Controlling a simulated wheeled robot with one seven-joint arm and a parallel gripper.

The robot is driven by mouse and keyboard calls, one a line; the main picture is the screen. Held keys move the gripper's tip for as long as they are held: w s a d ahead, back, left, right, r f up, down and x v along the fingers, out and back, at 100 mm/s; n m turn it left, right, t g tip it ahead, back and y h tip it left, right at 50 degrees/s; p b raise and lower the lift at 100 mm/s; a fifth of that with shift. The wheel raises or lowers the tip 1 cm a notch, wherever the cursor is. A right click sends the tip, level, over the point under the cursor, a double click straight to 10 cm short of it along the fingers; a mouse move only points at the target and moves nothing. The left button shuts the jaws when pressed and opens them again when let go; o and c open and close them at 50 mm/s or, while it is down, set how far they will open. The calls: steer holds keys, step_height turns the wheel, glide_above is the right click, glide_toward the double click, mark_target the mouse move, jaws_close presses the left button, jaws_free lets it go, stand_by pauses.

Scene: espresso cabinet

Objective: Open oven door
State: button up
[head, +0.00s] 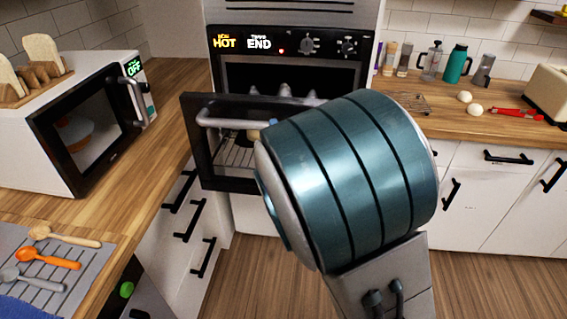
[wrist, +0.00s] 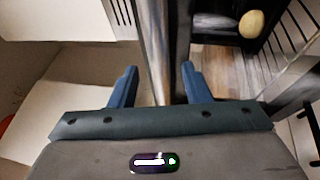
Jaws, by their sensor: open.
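The oven (head: 295,18) stands at the back middle. Its dark door (head: 222,184) is partly open, with its top edge tilted out towards me and the cavity showing above it. The grey bar handle (head: 222,119) runs along the door's upper front; my arm hides its right part. In the wrist view, my gripper (wrist: 158,70) is open, with blue fingers on either side of a grey metal bar or edge (wrist: 153,40). I cannot tell whether they touch it. In the head view, my wrist hides most of the gripper.
A rack and a round yellowish item (wrist: 252,23) show in the oven. A white microwave (head: 92,122) stands on the left counter, above drawers (head: 190,210) close to the oven door. Spoons (head: 48,258) lie front left. The right counter (head: 450,118) holds bottles and a toaster.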

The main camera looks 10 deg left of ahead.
steer(key=b+v, duration=1)
steer(key=b, duration=0.1)
steer(key=shift+f+b, duration=0.15)
steer(key=shift+b, duration=0.15)
stand_by(0.4)
